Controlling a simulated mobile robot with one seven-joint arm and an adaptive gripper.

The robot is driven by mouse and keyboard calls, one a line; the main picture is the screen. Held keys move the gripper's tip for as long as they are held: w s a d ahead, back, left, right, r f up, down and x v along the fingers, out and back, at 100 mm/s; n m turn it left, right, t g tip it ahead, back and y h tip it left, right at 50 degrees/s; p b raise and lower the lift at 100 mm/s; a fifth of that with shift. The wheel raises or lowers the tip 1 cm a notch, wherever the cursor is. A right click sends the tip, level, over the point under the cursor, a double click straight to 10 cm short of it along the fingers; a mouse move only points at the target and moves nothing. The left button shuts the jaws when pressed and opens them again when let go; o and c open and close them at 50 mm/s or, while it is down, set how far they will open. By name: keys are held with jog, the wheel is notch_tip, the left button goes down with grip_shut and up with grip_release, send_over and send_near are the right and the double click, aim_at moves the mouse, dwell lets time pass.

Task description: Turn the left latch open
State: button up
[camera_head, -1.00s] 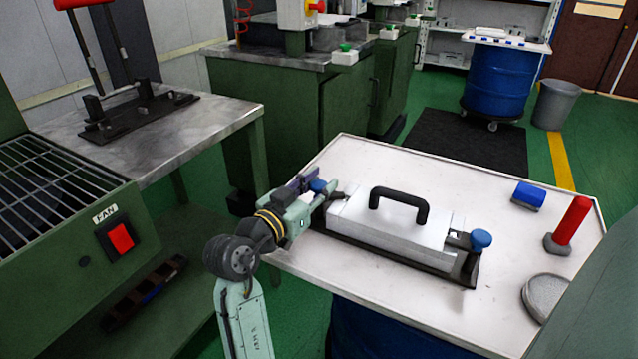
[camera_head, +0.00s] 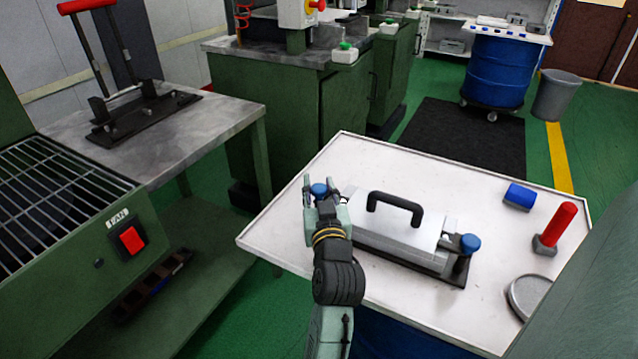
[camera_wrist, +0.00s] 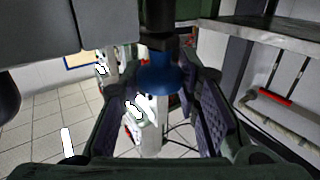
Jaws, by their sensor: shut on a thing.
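The mould is a pale metal box (camera_head: 400,238) with a black arched handle (camera_head: 396,202), on a dark base on the white table. The left latch's blue knob (camera_head: 319,188) is at the mould's left end. My gripper (camera_head: 321,193) is shut on this knob, with a finger on each side of it. In the wrist view the blue knob (camera_wrist: 160,76) hangs on a dark stem between my fingers. The lower left part of the latch is hidden behind my gripper. The right latch's blue knob (camera_head: 469,243) stands at the mould's right end.
The white table (camera_head: 290,228) also carries a blue block (camera_head: 519,196), a red-handled tool (camera_head: 556,228) and a round grey dish (camera_head: 530,297) at the right. A green machine with a red switch (camera_head: 131,238) stands left. The table's back part is clear.

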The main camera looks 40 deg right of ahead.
jog(key=shift+d+n+t+y, duration=0.1)
jog(key=shift+n+t+y, duration=0.7)
jog(key=shift+y, duration=0.5)
jog(key=o, duration=1.1)
jog(key=shift+o, duration=0.2)
jog(key=v, duration=1.2)
